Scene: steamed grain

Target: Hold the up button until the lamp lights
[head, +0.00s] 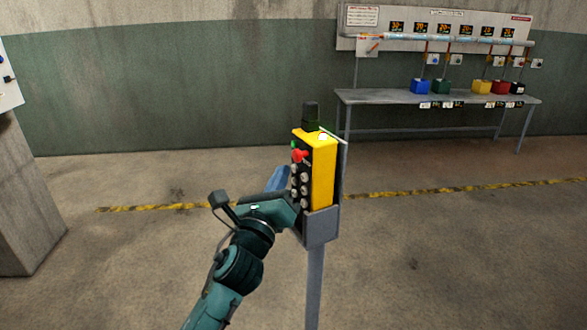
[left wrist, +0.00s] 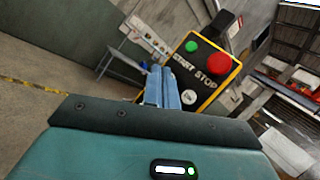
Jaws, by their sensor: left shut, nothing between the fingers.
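A yellow control box (head: 323,172) with a black button face stands in a grey holder on a post. Its face has a red mushroom button (head: 299,156), a green button and several pale round buttons. In the left wrist view the box (left wrist: 240,70) shows START and STOP labels and one pale button (left wrist: 189,97); which button is up I cannot read. A small pale spot (head: 322,136) on top looks bright; I cannot tell if it is a lit lamp. My left gripper (head: 284,174) is shut and empty, its blue fingers (left wrist: 161,75) close to the face; contact is unclear.
A black cylinder (head: 310,114) stands at the top of the box. A grey bench (head: 385,97) with several coloured blocks stands by the back wall, under panels with displays. A yellow-black line (head: 420,190) crosses the open floor. A concrete pillar (head: 25,200) is at left.

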